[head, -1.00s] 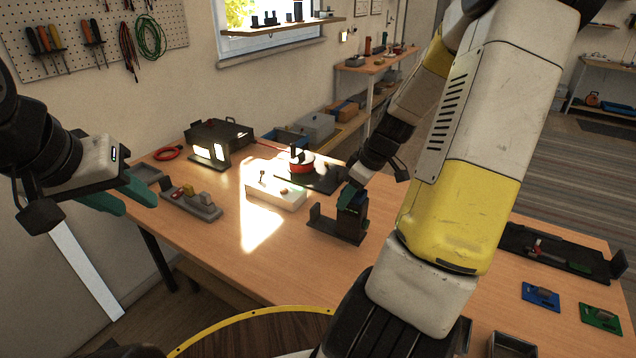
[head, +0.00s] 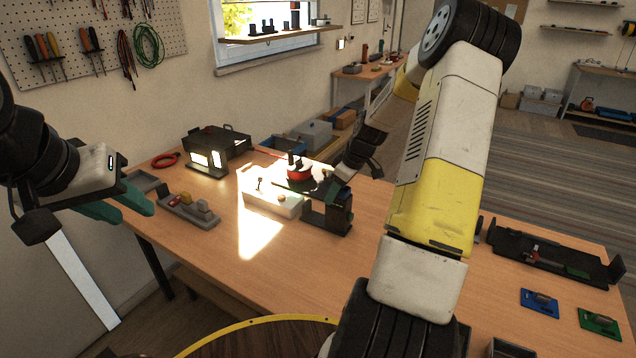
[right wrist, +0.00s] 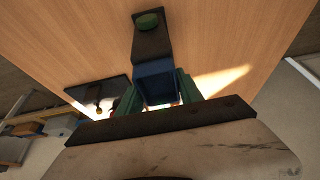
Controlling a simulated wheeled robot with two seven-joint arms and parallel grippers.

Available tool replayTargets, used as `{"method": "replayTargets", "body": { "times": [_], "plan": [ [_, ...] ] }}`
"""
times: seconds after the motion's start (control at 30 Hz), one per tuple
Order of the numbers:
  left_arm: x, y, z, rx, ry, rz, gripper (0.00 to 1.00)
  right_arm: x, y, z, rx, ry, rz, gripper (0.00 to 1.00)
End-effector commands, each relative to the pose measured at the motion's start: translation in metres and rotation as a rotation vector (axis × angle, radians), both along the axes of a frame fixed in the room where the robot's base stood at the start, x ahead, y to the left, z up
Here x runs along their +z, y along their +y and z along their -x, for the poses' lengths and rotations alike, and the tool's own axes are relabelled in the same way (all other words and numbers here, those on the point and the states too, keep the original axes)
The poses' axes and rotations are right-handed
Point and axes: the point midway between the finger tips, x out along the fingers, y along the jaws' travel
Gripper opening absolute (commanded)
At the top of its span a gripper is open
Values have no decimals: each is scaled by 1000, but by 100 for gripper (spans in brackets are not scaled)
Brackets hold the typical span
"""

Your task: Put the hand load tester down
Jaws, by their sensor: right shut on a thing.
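The hand load tester, as I take it, is a dark angled body (head: 326,217) with an upright post and a blue part near its top. In the right wrist view its blue part (right wrist: 155,82) sits between the green fingers of my right gripper (right wrist: 158,90), which is shut on it. A dark arm with a green disc (right wrist: 148,21) extends beyond. In the head view my right gripper (head: 341,188) holds it upright at the right end of a white box; whether its base touches the table is unclear. My left gripper (head: 128,203) is open and empty at the table's left edge.
The white box (head: 270,203) is close beside the tester. A red round thing (head: 299,172) on a dark mat is behind it. A grey tray of parts (head: 190,211) and a dark case with lights (head: 218,143) are left. The table's front middle is clear.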

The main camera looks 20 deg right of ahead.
Motion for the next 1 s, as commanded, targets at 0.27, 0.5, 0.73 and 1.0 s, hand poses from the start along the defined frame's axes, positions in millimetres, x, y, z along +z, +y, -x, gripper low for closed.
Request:
{"method": "replayTargets", "body": {
  "times": [0.27, 0.5, 0.73, 1.0],
  "plan": [
    [0, 0, 0, 0, 0, 0, 36, -3, 0, 0, 0, -1, 0, 0],
    [0, 0, 0, 0, 0, 0, 36, -2, 0, 0, 1, 0, 0, 65],
    [0, 0, 0, 0, 0, 0, 36, 1, 0, 0, 1, -1, 1, 65],
    [0, 0, 0, 0, 0, 0, 36, 41, -12, 11, -2, -4, 3, 65]
  ]
}}
